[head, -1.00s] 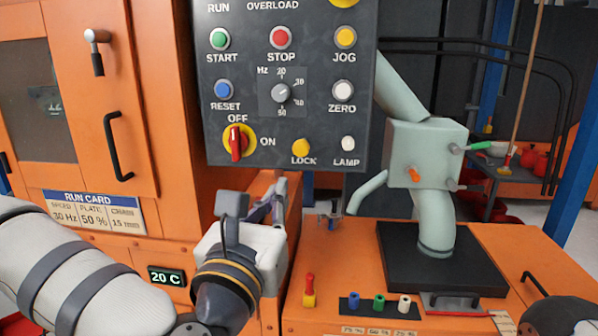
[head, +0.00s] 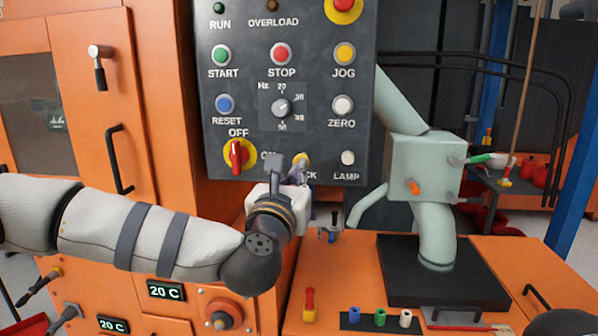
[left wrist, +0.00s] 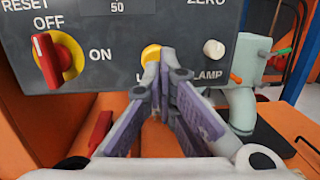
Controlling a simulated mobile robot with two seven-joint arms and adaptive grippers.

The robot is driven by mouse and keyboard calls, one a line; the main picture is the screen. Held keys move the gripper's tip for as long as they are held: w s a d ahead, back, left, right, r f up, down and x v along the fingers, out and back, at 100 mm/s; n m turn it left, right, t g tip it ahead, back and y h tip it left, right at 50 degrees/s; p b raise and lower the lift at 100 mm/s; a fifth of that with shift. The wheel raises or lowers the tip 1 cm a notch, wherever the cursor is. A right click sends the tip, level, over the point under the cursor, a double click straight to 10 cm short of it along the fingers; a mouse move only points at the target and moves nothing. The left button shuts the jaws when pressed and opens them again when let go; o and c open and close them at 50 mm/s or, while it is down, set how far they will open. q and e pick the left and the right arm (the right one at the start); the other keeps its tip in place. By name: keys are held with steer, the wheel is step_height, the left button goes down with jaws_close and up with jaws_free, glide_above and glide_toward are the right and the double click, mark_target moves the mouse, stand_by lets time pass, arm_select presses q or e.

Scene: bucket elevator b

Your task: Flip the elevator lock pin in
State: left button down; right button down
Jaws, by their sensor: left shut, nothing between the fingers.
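The yellow LOCK knob (head: 301,158) sits low on the dark control panel (head: 385,45) in the head view, partly covered by my left gripper. It also shows in the left wrist view (left wrist: 150,54), just left of my fingertips. My left gripper (head: 300,174) is shut and empty, its tips pointing at the panel beside the knob. In the left wrist view the two closed fingertips (left wrist: 168,58) overlap the knob's right edge; I cannot tell whether they touch it. No separate lock pin can be made out.
The red OFF/ON switch (head: 236,154) is left of the knob and the white LAMP button (head: 348,158) is right of it. A pale green machine (head: 426,165) stands on the orange bench (head: 345,285). A small red-and-yellow lever (head: 309,303) is on the bench front.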

arm_select(q)
steer(key=shift+w, duration=0.65)
